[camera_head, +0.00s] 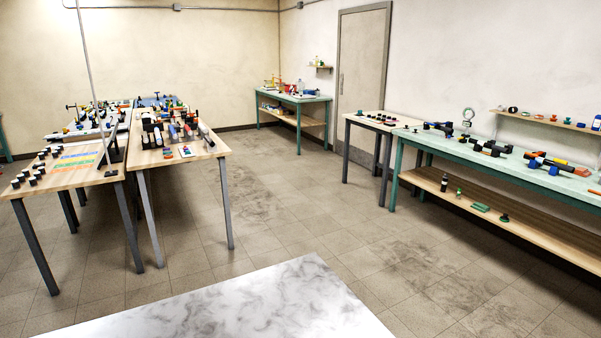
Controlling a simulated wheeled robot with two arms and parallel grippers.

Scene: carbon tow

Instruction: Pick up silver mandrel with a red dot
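I cannot make out a silver mandrel with a red dot from this distance. Several upright and lying cylinders, dark, pale and coloured, stand close together on the wooden table (213,150) at the left. A pale, slanted cylinder (206,133) lies near that table's right edge; I cannot tell whether it bears a red dot. Dark tools with blue, red and orange parts lie on the long green bench (470,155) at the right. Neither of my grippers is in view.
A white marbled surface (255,305) fills the bottom middle. Another wooden table (85,180) with small black pieces stands far left. A small table (362,118) and a green bench (300,99) stand farther back. The tiled floor (290,205) between them is clear.

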